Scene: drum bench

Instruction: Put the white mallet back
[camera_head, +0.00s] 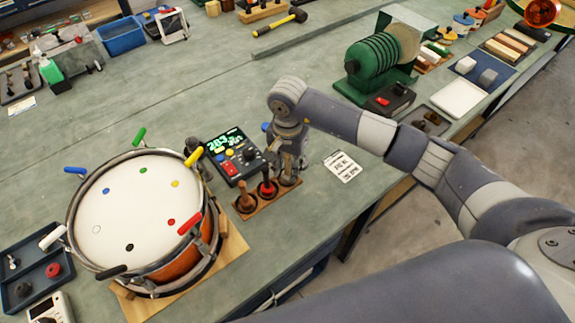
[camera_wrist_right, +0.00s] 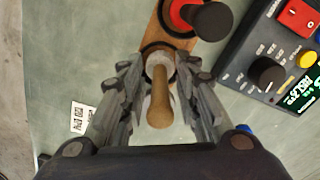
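A wooden rack (camera_head: 274,201) stands at the bench edge, right of the drum, with several mallets upright in it. A mallet with a tan wooden handle (camera_wrist_right: 160,100) and a pale, whitish head (camera_wrist_right: 158,62) is at the rack's end hole; I take it as the white mallet. My right gripper (camera_head: 289,160) points down over that end. In the right wrist view its fingers (camera_wrist_right: 160,72) stand on both sides of the mallet, with gaps visible beside the handle, so it looks open. How deep the head sits is partly hidden. My left gripper is not in view.
A red mallet with a dark handle (camera_head: 267,187) and a brown one (camera_head: 245,201) stand beside it. A control box (camera_head: 238,157) is just behind the rack. The drum (camera_head: 135,213) with coloured handles is left. A printed card (camera_head: 343,166) lies right; bench around it is clear.

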